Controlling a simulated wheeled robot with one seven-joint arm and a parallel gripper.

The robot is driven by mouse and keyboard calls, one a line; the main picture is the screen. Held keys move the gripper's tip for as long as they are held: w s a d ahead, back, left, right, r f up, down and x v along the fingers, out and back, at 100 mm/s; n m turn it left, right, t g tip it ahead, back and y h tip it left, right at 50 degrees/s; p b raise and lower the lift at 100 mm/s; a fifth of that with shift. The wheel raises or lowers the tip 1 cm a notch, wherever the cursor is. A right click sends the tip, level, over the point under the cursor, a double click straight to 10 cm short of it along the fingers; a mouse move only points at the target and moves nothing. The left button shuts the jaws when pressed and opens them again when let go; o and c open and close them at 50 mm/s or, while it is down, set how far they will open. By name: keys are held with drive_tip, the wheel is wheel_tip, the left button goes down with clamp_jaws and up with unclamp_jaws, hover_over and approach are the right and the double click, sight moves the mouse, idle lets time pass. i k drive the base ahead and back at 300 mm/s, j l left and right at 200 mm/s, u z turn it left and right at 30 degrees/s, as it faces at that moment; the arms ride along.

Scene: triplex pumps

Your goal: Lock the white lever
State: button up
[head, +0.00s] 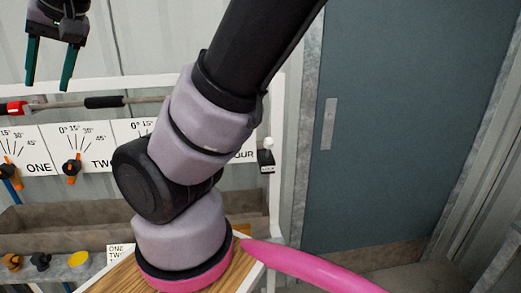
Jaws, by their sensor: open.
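A small white knob (268,143), which looks like the white lever's tip, sits on a black block at the right end of the panel. A small dark label lies below it, too small to read surely. My gripper (48,83) hangs at the upper left, its two teal fingers pointing down and apart, with nothing between them. It is far to the left of the white knob and higher in the picture. My arm crosses the middle and hides part of the panel.
White dial signs (31,150) with orange-and-black knobs line the panel, partly hidden. A grey rod with a black grip (104,102) and a red piece (13,108) runs above them. A trough (60,225) lies below. A blue-grey door (400,120) stands at right.

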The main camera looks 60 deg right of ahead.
sight(269, 142)
drive_tip(key=k+l+z, duration=0.1)
drive_tip(key=k+z, duration=0.2)
drive_tip(key=k+l+z, duration=0.3)
drive_tip(key=i+j+z, duration=0.1)
drive_tip(key=z, duration=0.35)
drive_tip(key=i+j+z, duration=0.15)
drive_tip(key=z, duration=0.25)
drive_tip(key=j+z, duration=0.3)
drive_tip(key=k+j, duration=0.25)
drive_tip(key=j, duration=0.15)
drive_tip(key=k+j, duration=0.3)
drive_tip(key=j+z, duration=0.05)
drive_tip(key=j, duration=0.05)
